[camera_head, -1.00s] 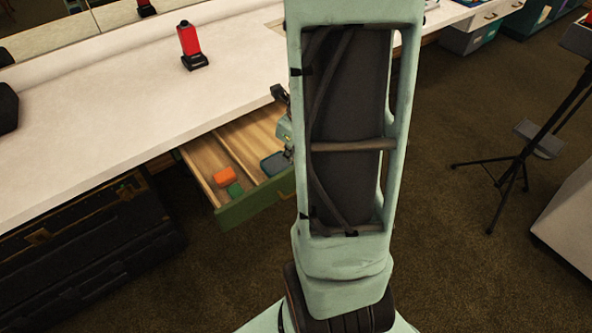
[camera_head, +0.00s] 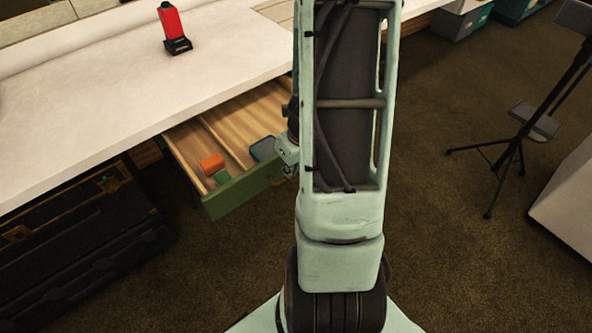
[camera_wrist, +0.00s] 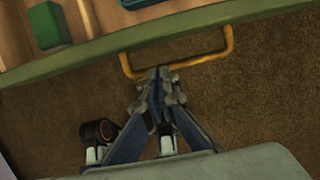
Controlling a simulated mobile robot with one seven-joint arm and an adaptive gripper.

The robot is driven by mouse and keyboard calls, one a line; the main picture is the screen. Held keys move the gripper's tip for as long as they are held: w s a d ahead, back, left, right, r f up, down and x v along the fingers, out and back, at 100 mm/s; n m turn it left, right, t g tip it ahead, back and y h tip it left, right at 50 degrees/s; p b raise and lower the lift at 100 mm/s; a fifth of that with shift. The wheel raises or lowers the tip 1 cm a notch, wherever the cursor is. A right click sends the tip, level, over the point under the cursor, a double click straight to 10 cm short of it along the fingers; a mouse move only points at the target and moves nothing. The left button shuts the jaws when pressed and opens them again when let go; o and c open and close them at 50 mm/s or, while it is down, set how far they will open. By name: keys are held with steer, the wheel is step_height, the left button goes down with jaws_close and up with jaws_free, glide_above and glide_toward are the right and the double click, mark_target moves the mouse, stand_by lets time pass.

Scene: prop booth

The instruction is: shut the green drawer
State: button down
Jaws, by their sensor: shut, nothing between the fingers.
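The green drawer (camera_head: 243,193) stands pulled out from under the white counter, with a wooden inside split by a divider. An orange block (camera_head: 211,163), a green block (camera_head: 221,177) and a blue item (camera_head: 263,149) lie in it. In the wrist view the drawer's green front edge (camera_wrist: 185,27) runs across the top, with its yellow handle (camera_wrist: 190,62) below. My gripper (camera_wrist: 158,75) is shut and empty, its tips at the handle's bar; I cannot tell whether they touch. In the head view my arm hides the fingertips and the drawer's right end.
A red device on a black base (camera_head: 172,28) stands on the white counter (camera_head: 100,95). A black case (camera_head: 85,235) is on the floor at left. A black tripod stand (camera_head: 515,150) is at right. The carpet before the drawer is clear.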

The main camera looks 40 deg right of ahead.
steer(key=shift+w+a+r, duration=0.1)
steer(key=shift+w+r, duration=0.1)
steer(key=shift+w, duration=1.15)
